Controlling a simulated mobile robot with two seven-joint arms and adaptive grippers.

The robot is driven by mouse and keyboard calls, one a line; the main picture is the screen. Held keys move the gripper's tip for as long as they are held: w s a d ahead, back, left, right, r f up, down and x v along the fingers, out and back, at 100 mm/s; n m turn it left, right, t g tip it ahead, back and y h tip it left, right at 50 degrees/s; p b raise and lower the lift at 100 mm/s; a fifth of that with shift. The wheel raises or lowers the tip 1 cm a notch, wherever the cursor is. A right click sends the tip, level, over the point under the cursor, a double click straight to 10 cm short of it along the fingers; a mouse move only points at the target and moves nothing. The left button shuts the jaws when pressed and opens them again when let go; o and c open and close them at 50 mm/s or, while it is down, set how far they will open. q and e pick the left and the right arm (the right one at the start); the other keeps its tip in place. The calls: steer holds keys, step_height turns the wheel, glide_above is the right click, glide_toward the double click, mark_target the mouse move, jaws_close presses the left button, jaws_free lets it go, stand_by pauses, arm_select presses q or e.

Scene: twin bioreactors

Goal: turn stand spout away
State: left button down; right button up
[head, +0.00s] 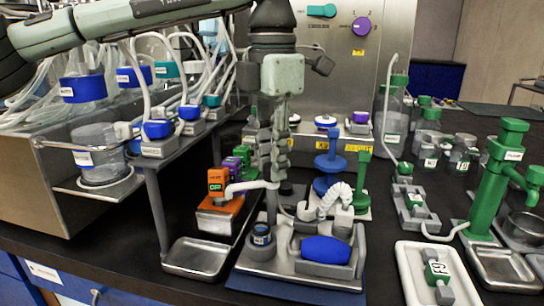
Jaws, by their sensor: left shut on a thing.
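My left gripper (273,176) hangs straight down from my arm, which comes in from the upper left. Its fingers are closed around the top of a slim grey stand (271,207), near the pale spout. The fingers hide the exact grip point. The pale stand spout (248,187) reaches out to the left from the stand, and its tip is by an orange block (216,181) with a label. My right gripper is not in view.
A blue-based station (290,281) with a blue rounded piece (326,250) lies below the gripper. A metal tray (196,257) is to its left. A green pump (496,180) and white tray (410,272) stand right. Tubed bottles crowd the left shelf.

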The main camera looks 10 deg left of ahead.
arm_select(q)
steer(key=c, duration=1.3)
jaws_free()
step_height(320, 180, up, 12)
